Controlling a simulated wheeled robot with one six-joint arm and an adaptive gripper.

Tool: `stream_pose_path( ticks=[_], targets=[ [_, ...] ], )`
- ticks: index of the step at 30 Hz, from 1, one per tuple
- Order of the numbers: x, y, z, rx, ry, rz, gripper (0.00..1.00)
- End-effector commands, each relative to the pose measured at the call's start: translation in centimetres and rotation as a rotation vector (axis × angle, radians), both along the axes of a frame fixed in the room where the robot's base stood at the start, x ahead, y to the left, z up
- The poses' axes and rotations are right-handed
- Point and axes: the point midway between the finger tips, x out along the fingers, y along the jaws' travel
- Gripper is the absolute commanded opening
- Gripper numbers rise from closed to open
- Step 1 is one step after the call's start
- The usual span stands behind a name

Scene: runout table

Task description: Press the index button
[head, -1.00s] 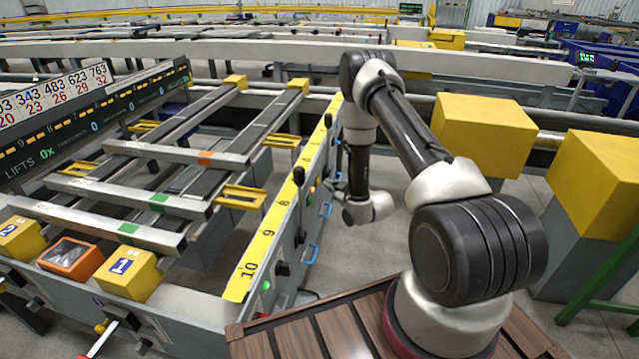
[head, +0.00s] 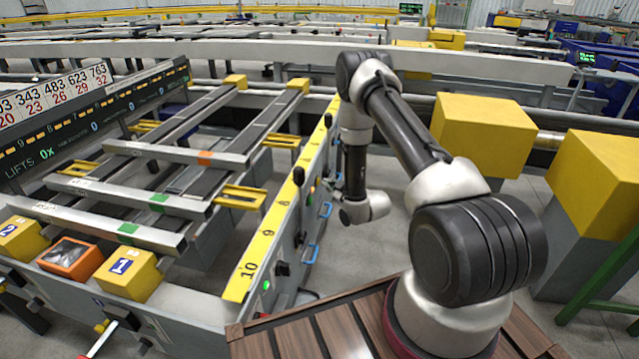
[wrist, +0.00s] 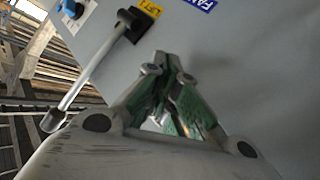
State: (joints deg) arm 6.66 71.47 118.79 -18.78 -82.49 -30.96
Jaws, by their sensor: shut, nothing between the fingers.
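My gripper (wrist: 168,65) is shut and empty in the wrist view, its green-padded fingertips together in front of a grey panel (wrist: 225,75). Whether the tips touch the panel cannot be told. No button marked as index can be read in either view. My gripper there is small and mostly hidden beside that panel.
In the wrist view a lever with a black mount (wrist: 135,25) stands left of my fingers, near a yellow label (wrist: 151,8), a blue label (wrist: 198,3) and a blue knob (wrist: 72,7). Blue handles (head: 311,254) jut from the panel. Yellow blocks (head: 483,135) stand at right.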

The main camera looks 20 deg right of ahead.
Motion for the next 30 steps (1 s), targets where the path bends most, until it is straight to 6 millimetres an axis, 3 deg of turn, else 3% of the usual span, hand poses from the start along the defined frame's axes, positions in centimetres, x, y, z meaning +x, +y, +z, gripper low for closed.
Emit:
stream_pose_path(
  ticks=[30],
  targets=[
    [0.59,0.86,0.02,0.0,-0.001,0.0,0.0]
  ],
)
